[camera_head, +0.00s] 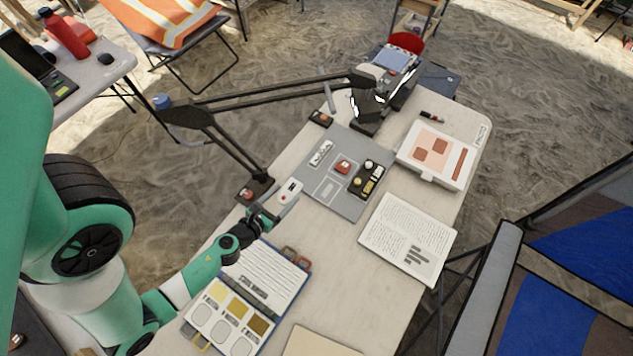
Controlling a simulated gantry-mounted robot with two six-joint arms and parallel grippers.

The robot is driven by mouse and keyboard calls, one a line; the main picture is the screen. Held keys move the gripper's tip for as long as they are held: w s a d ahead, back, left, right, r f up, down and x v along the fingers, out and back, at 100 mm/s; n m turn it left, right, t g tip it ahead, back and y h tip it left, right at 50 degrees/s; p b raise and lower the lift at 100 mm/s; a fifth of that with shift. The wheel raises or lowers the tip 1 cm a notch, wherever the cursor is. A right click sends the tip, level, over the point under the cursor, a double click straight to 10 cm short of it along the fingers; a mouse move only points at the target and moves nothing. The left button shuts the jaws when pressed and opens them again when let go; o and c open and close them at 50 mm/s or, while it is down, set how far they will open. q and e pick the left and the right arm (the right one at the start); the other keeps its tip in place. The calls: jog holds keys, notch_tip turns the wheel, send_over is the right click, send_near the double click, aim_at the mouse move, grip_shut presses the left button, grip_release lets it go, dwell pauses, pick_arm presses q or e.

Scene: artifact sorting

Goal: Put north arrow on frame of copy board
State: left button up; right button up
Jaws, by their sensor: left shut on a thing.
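The grey copy board (350,207) lies flat on the long table, with pale outlined frames on it, one of them empty (325,188). A white piece (321,153), a red piece (343,167) and a dark piece with yellow parts (366,179) rest on the board. My left gripper (273,211) is shut on a small white piece with a red dot and a dark mark (290,191), which looks like the north arrow. This piece is at the board's left edge; its height above the table is hard to tell. My right gripper is out of view.
A colour-chart folder (245,295) lies in front, a printed sheet (408,238) and a white case (437,153) to the right. Bare table shows below the board.

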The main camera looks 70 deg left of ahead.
pick_arm(q)
jog(key=shift+s+d, duration=0.15)
jog(key=shift+s, duration=0.05)
jog(key=shift+w+a+r, duration=0.1)
jog(key=shift+w+a, duration=0.1)
jog(key=shift+w, duration=0.05)
jog(key=w+a+f+b, duration=0.2)
jog(key=w+f, duration=0.2)
jog(key=w, duration=0.6)
jog(key=b, duration=0.4)
send_over(323, 196)
jog(key=f, duration=0.3)
jog(key=s+f, duration=0.1)
jog(key=f, duration=0.1)
jog(key=shift+d, duration=0.15)
jog(key=shift+w, duration=0.25)
jog(key=f+b, duration=0.1)
jog(key=f, duration=0.1)
jog(key=f+b, duration=0.2)
jog(key=shift+w, duration=0.4)
jog(key=shift+f, duration=0.2)
jog(key=shift+s+r, duration=0.1)
jog(key=shift+r, duration=0.05)
jog(key=o, duration=1.3)
